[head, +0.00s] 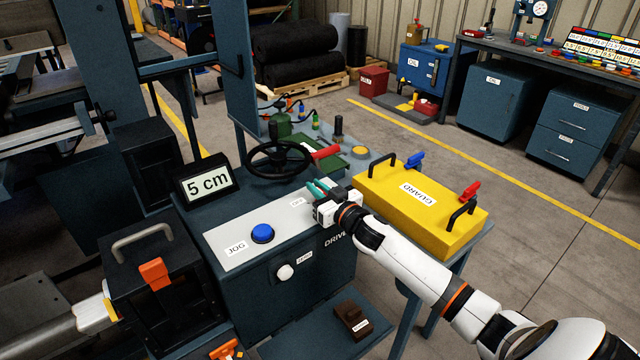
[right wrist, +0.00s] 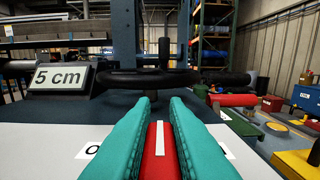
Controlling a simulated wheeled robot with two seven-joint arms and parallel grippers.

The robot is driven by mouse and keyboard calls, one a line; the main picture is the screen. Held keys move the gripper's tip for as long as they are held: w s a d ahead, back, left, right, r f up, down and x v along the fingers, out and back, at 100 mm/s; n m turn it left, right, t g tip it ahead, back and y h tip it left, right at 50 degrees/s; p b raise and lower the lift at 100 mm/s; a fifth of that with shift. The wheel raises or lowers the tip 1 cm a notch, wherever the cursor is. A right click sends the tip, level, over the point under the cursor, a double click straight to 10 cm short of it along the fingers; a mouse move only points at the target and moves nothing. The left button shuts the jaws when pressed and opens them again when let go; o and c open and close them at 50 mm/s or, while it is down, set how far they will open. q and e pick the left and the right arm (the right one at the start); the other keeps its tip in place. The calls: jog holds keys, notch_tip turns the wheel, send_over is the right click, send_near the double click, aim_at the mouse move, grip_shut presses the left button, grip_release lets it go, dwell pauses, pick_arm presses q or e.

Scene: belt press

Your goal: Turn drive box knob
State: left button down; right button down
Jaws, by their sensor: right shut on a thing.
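The drive box (head: 250,300) is a dark blue cabinet with a light grey top panel and a "DRIVE" label on its front. My right gripper (head: 322,188) is over the far right end of that panel, its teal fingers pointing away from me. In the right wrist view the fingers (right wrist: 160,115) are closed on the sides of a red knob (right wrist: 158,150) with a white stripe. The stripe runs straight away from the wrist. Labels flank the knob, partly hidden by the fingers. My left gripper is not in view.
A blue jog button (head: 262,233) and a white front knob (head: 285,272) are on the box. A black handwheel (head: 280,158) and a "5 cm" display (head: 207,183) stand behind. A yellow guard (head: 420,200) with black handles lies right, close to my right arm.

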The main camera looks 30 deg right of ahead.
jog(key=n+y, duration=0.1)
jog(key=y, duration=0.1)
jog(key=n+y+p, duration=0.1)
jog(key=n+y, duration=0.1)
jog(key=shift+a+r+g+y, duration=0.1)
jog(key=shift+a+g+y, duration=0.05)
jog(key=shift+g+y, duration=0.2)
jog(key=shift+s+a+n+g+y, duration=0.15)
jog(key=shift+n+g+y, duration=0.4)
jog(key=shift+n+y, duration=0.45)
jog(key=n+g+y, duration=0.1)
jog(key=y+b, duration=0.1)
jog(key=n+g+y+b, duration=0.1)
jog(key=y, duration=0.1)
jog(key=shift+s+a+f+n+g, duration=0.1)
jog(key=shift+a+f+n+g, duration=0.15)
jog(key=shift+a+n+g, duration=0.05)
jog(key=shift+s+a+n+g+y+b, duration=0.2)
jog(key=shift+n+g+y+b, duration=0.65)
jog(key=shift+g+y, duration=0.2)
jog(key=shift+r, duration=0.1)
jog(key=c, duration=1.4)
grip_release()
jog(key=shift+c, duration=0.2)
